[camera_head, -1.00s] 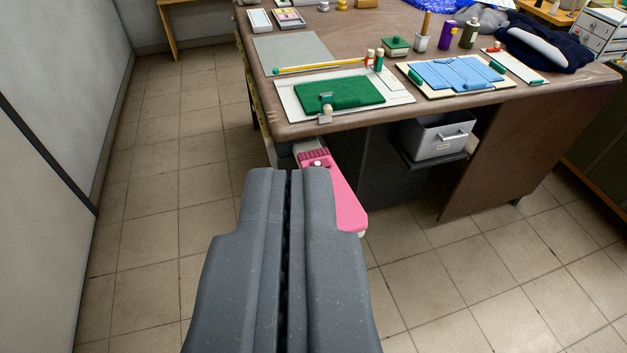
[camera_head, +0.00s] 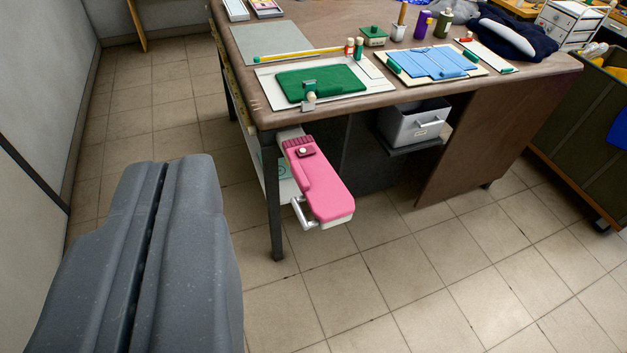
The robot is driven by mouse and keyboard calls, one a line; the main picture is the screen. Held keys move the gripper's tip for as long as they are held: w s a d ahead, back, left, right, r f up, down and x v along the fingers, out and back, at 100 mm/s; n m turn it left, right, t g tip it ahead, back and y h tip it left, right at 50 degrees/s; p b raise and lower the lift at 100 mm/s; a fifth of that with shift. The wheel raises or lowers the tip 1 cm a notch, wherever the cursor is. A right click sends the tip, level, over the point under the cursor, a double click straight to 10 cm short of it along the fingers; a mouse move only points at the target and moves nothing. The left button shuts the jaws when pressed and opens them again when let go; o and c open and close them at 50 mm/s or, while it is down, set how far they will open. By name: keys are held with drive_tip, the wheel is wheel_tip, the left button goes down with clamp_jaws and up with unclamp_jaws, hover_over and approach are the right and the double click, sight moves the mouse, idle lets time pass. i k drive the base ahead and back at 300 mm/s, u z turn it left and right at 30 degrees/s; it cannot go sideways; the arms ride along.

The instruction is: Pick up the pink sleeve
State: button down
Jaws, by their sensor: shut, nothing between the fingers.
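The pink sleeve (camera_head: 322,183) lies flat on a narrow board that juts out from the near left corner of the table, below the tabletop. My gripper (camera_head: 170,165) is shut and empty, in the lower left of the view. It is to the left of the sleeve and apart from it. The whole top of the sleeve shows.
The brown table (camera_head: 330,110) holds a green cloth on a white board (camera_head: 378,84), a blue folded garment (camera_head: 432,63) and several small tools. A table leg (camera_head: 274,215) stands left of the sleeve. A grey bin (camera_head: 415,122) sits under the tabletop. The tiled floor in front is clear.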

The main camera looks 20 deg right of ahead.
sight(328, 199)
drive_tip(key=k, duration=1.2)
drive_tip(key=z, duration=0.25)
drive_tip(key=i, duration=1)
drive_tip(key=k, duration=0.65)
drive_tip(key=z, duration=0.65)
drive_tip(key=i, duration=1.35)
drive_tip(key=u, duration=0.05)
